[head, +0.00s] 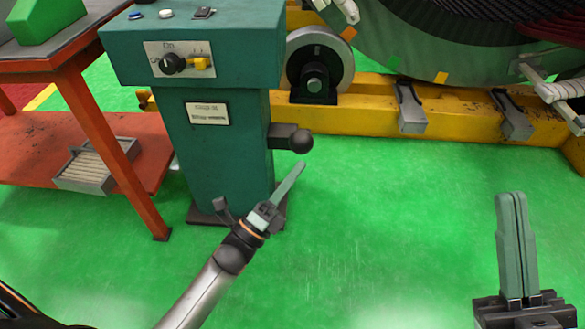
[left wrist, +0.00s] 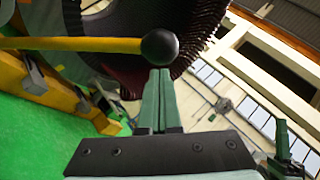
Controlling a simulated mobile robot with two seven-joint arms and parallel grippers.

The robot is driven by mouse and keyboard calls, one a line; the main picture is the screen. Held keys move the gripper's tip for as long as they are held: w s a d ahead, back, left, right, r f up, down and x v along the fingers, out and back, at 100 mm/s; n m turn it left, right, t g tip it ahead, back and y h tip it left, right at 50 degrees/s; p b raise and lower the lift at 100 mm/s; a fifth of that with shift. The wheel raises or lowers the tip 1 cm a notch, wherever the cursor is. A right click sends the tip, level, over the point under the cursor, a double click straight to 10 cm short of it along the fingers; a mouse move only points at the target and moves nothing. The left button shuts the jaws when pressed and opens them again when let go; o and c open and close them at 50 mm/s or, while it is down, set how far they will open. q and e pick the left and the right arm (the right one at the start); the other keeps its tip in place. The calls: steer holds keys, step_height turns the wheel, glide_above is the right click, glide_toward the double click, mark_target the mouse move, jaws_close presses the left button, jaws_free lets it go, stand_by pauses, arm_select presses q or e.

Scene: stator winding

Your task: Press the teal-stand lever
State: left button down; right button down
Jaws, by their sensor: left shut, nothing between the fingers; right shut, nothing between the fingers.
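The teal stand (head: 225,150) is upright left of centre in the head view. Its lever (head: 301,141) juts from the right side and ends in a dark ball knob. In the left wrist view the dark knob (left wrist: 160,47) sits at the end of a yellow bar, just beyond the fingertips. My left gripper (head: 302,165) is shut and empty, its fingers pointing up at the knob from just below. I cannot tell whether they touch it. It also shows in the left wrist view (left wrist: 160,71). My right gripper (head: 511,196) is shut and empty at the lower right, well away from the stand.
An orange table (head: 65,66) with a tray (head: 92,172) on its lower shelf stands left of the stand. A yellow rail frame (head: 370,110) and a large round stator (head: 440,55) are behind. The green floor (head: 390,220) between my grippers is clear.

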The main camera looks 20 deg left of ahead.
steer(key=shift+w+a+r, duration=0.1)
steer(key=shift+w+r, duration=0.05)
steer(key=shift+w, duration=0.1)
stand_by(0.4)
